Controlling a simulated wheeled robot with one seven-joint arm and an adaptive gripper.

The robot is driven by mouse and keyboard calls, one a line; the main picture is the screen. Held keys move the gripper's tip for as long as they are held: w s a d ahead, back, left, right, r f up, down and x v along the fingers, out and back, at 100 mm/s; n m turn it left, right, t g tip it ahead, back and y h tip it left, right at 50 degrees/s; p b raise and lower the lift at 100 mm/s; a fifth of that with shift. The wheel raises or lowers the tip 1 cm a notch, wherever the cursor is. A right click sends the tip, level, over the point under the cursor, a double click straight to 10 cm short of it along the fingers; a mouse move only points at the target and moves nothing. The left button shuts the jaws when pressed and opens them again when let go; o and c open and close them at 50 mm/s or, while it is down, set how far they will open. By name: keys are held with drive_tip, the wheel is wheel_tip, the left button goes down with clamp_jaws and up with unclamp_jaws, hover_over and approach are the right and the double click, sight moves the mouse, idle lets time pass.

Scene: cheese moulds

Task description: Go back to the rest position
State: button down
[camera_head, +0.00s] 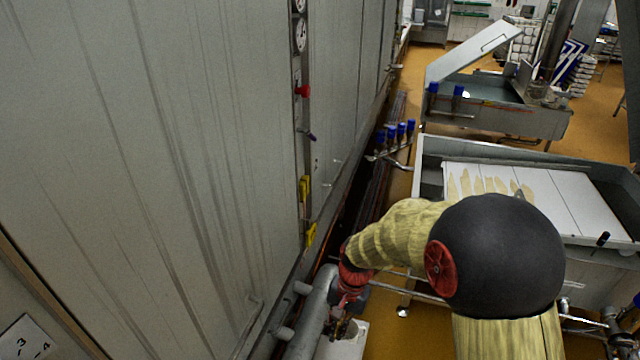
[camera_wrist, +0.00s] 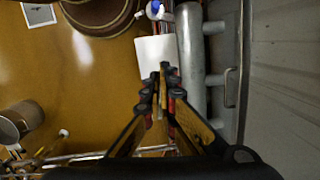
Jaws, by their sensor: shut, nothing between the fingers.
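My gripper (camera_wrist: 162,84) shows in the wrist view, pointing down with its fingertips together and nothing between them. Below it lie a white flat surface (camera_wrist: 153,50) and the orange-brown floor. In the head view my arm reaches down past the wall, and my gripper (camera_head: 343,328) is small and partly hidden beside a grey pipe (camera_head: 312,315). No cheese mould can be made out near the fingers.
A tall grey panelled wall (camera_head: 150,150) fills the left, with a red knob (camera_head: 302,91) and yellow handles (camera_head: 305,188). A metal vat (camera_head: 430,155) stands at the right, close to my arm. Orange floor (camera_head: 455,62) shows free farther back.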

drive_tip(key=s+d+r+n+t, duration=0.1)
drive_tip(key=s+d+r+t, duration=0.1)
drive_tip(key=s+d+r, duration=0.2)
drive_tip(key=s+d+r+n+t+h+b, duration=0.1)
drive_tip(key=s+d+r+n+t, duration=0.1)
drive_tip(key=s+d+r, duration=0.3)
drive_tip(key=s+d+r+n+t+b, duration=0.1)
drive_tip(key=s+d+r+t, duration=0.2)
drive_tip(key=s+r, duration=0.6)
wheel_tip(320, 180, up, 6)
drive_tip(key=shift+d+r+n+h, duration=0.15)
drive_tip(key=shift+d+n+h, duration=0.15)
drive_tip(key=shift+d, duration=0.85)
